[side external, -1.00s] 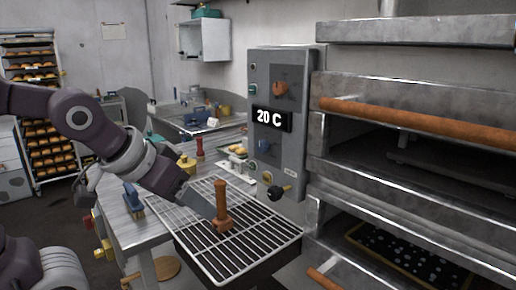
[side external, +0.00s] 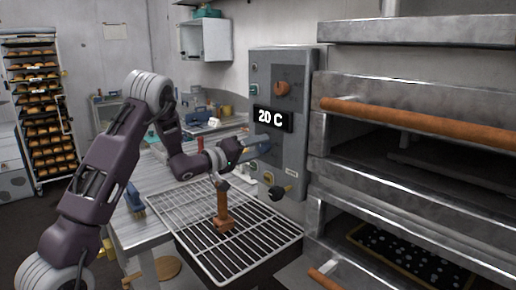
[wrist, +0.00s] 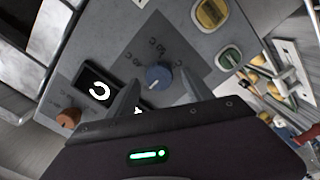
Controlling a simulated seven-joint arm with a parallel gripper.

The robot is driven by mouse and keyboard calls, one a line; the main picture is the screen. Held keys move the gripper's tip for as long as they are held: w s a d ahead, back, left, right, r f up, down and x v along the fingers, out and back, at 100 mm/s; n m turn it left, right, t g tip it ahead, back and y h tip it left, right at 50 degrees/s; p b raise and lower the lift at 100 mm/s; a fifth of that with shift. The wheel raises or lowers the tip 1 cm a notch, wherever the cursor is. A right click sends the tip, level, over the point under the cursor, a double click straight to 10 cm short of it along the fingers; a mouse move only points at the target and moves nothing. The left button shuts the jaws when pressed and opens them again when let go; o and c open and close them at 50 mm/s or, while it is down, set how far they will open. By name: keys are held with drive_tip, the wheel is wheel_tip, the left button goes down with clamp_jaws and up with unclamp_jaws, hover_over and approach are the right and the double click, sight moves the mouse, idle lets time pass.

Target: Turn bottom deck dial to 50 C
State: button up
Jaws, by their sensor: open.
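The grey control panel (side external: 291,140) stands beside the oven. Its display (side external: 272,119) reads 20 C, with an orange dial (side external: 282,89) above it. A blue dial (wrist: 158,76) with a white pointer mark sits below the display; in the side view my gripper hides it. In the wrist view the display (wrist: 98,88) is partly hidden and the orange dial (wrist: 68,117) is at lower left. My gripper (side external: 256,147) is at the panel, open. In the wrist view its fingers (wrist: 157,92) lie on either side of the blue dial; contact cannot be told.
A black knob (side external: 277,192) sticks out low on the panel. Oven decks with an orange handle (side external: 420,120) are at the right. A worktable stands at the left.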

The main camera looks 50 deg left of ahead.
drive_tip(key=shift+w, duration=0.45)
drive_tip(key=shift+c, duration=0.2)
clamp_jaws()
